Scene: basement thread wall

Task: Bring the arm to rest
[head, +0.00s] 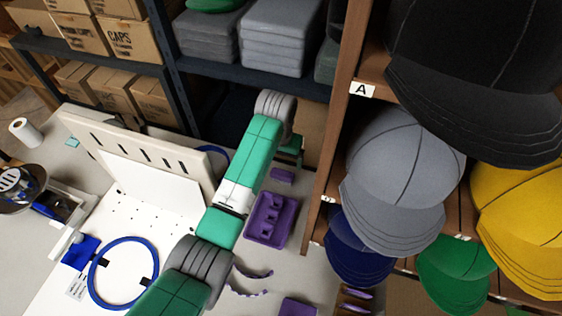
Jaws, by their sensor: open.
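My arm, in green, grey and white, rises from the bottom of the head view to a grey joint near the top middle. There it bends down and away from me. A short green part of it shows behind the upper link, above the table. My gripper is not visible; its fingers are hidden or out of the picture, so I cannot see whether it holds anything.
Right of the arm stands a wooden rack (335,120) with black, grey (400,165), yellow (525,215), blue and green caps. A purple tray (291,222) lies beside the arm on the table. Left are a slotted white panel (150,150) and blue hoop (92,285). Shelves with boxes (125,35) stand behind.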

